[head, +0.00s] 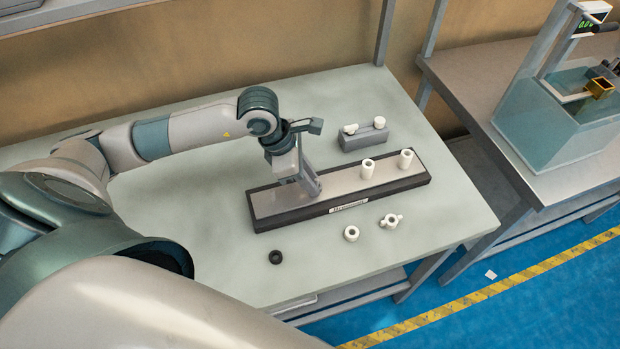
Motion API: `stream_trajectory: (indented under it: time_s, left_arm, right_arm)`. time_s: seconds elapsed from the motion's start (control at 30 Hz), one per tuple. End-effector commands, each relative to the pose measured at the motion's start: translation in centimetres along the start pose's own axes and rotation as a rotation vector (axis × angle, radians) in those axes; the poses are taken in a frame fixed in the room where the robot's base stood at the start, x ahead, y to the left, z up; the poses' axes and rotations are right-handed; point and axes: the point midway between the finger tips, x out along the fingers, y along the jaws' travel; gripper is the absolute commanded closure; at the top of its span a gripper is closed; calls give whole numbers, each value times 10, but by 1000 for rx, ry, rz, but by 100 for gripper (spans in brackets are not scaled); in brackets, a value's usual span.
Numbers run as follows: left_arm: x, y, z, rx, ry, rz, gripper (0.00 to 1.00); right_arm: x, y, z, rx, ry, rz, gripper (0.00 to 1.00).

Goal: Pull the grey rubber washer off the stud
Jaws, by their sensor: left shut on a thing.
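My left gripper (309,184) points down at the left half of a long metal-topped board with a dark base (268,206). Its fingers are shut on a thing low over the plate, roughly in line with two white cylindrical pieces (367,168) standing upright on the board. The fingers hide what they hold, so I cannot make out the grey rubber washer or its stud there. A dark ring (276,257) lies flat on the table in front of the board, apart from the gripper. My right gripper is not in view.
A white ring (351,233) and a white winged piece (390,221) lie on the table (430,225) in front of the board. A grey block (363,136) with white pieces stands behind it. A clear tank (560,115) stands on another table at right.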

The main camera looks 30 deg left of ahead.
Motion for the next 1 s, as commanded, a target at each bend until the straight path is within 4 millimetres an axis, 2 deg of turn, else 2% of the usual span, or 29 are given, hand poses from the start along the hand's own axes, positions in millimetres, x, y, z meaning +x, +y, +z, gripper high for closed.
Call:
stream_trajectory:
  time_s: [1.0]
  left_arm:
    - [-10,0,4,0,-1,2,100]
  right_arm:
    - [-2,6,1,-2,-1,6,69]
